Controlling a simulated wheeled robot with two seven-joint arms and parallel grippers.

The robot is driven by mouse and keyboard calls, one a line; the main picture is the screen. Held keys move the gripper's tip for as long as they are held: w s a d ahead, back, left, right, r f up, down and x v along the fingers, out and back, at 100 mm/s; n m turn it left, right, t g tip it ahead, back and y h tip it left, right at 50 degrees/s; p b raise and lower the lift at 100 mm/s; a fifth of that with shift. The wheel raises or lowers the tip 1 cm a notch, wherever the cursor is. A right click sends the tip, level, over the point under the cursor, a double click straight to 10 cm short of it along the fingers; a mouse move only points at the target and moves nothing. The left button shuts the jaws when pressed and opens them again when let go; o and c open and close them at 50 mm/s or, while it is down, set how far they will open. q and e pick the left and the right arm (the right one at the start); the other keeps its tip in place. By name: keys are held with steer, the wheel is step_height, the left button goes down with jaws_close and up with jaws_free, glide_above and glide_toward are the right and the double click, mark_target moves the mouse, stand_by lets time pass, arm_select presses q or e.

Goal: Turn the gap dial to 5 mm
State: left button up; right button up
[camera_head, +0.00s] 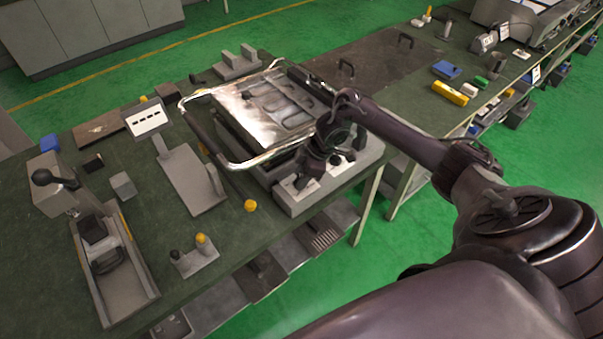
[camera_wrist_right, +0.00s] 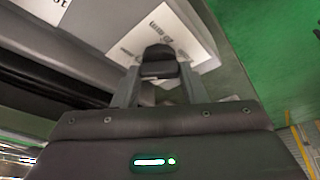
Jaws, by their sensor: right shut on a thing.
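The machine with the heating plate (camera_head: 265,115) stands on the green bench, with a light grey control panel (camera_head: 290,197) along its front. My right gripper (camera_head: 308,178) is down at that panel. In the right wrist view, a dark knob, which looks like the gap dial (camera_wrist_right: 158,62), sits between the two fingers of the gripper (camera_wrist_right: 156,85), which is shut on it. A white label plate with dark print (camera_wrist_right: 170,35) lies behind the knob. The print is too blurred to read, and the dial's setting cannot be told. My left gripper is not in view.
A bent metal tube frame (camera_head: 240,165) surrounds the plate. A grey lever fixture (camera_head: 110,265), a small stand with a yellow knob (camera_head: 197,258) and a sign (camera_head: 148,118) stand to the left. Yellow and blue blocks (camera_head: 450,93) lie at the right. Dark bench is free behind the machine.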

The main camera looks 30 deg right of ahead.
steer(key=shift+d+n+b, duration=0.1)
steer(key=shift+n+b, duration=0.2)
steer(key=shift+n, duration=0.2)
steer(key=o, duration=1)
steer(key=b+v, duration=0.1)
steer(key=v, duration=0.6)
steer(key=shift+d+r+b, duration=0.15)
steer(key=shift+r+b, duration=0.15)
steer(key=shift+r, duration=0.1)
steer(key=shift+c, duration=0.3)
